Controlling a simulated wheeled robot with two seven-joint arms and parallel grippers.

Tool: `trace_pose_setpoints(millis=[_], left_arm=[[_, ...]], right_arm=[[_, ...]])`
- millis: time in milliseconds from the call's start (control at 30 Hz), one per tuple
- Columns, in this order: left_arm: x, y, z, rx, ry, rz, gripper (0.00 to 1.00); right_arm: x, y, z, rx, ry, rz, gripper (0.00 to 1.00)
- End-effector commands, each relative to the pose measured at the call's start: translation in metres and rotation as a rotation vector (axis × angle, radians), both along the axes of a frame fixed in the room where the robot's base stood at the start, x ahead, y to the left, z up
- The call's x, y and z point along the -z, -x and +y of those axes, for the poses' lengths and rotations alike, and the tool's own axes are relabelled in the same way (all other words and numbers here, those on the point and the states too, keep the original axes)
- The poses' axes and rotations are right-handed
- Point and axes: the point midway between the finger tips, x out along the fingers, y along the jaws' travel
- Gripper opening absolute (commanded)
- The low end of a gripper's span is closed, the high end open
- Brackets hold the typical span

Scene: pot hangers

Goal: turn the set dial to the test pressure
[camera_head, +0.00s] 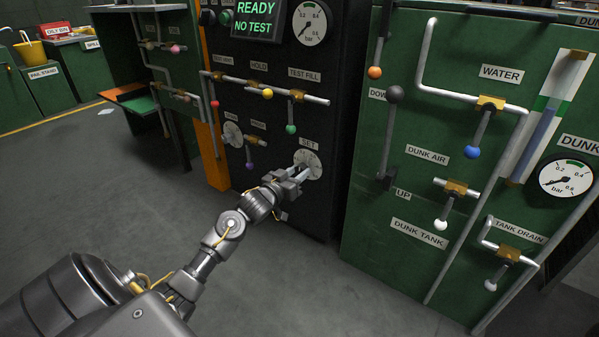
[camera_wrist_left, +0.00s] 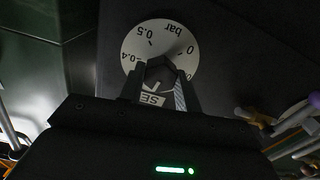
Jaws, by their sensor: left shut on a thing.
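The set dial (camera_head: 314,158) is a pale round plate on the black panel, under the SET label (camera_head: 308,142). In the left wrist view the dial plate (camera_wrist_left: 160,36) appears upside down, with the marks 0.5, 0.4, bar and 0 readable. My left gripper (camera_head: 302,172) reaches the dial from the lower left. In the wrist view its two fingers (camera_wrist_left: 160,80) are shut on the dark knob (camera_wrist_left: 158,66) at the dial's centre. The fingers hide part of the scale and the SET label, and I cannot tell which mark the knob points at. My right gripper is not in view.
Above are a READY NO TEST display (camera_head: 255,18) and a bar gauge (camera_head: 309,23) with its needle low. Valve levers with red, yellow and green knobs (camera_head: 291,129) stick out up and left of the dial. A green dunk tank panel (camera_head: 405,190) stands right.

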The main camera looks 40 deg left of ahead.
Motion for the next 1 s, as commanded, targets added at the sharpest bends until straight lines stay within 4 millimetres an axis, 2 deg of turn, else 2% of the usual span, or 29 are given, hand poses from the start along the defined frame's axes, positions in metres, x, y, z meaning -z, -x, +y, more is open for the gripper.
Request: trace_pose_setpoints(millis=[100, 233, 600, 633, 700, 833, 1000], left_arm=[[0.0007, 0.0002, -0.0005, 0.002, -0.207, 0.006, 0.06], [0.0007, 0.0001, -0.0006, 0.002, -0.339, 0.009, 0.06], [0.0008, 0.0001, -0.0009, 0.002, -0.368, 0.010, 0.06], [0.0008, 0.0001, -0.0009, 0.002, -0.367, 0.010, 0.36], [0.0007, 0.0001, -0.0008, 0.002, -0.367, 0.009, 0.45], [0.0004, 0.0000, -0.0006, 0.001, -0.366, 0.009, 0.60], [0.0002, 0.0000, -0.0003, 0.001, -0.366, 0.009, 0.60]], right_arm=[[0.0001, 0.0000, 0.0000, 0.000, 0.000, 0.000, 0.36], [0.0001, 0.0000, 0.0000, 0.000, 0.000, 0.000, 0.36], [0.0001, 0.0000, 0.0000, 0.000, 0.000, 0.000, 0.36], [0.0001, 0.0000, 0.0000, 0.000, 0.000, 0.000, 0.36], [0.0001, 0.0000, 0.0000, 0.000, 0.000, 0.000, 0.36], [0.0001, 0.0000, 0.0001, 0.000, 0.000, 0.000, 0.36], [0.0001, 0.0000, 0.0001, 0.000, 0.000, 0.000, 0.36]])
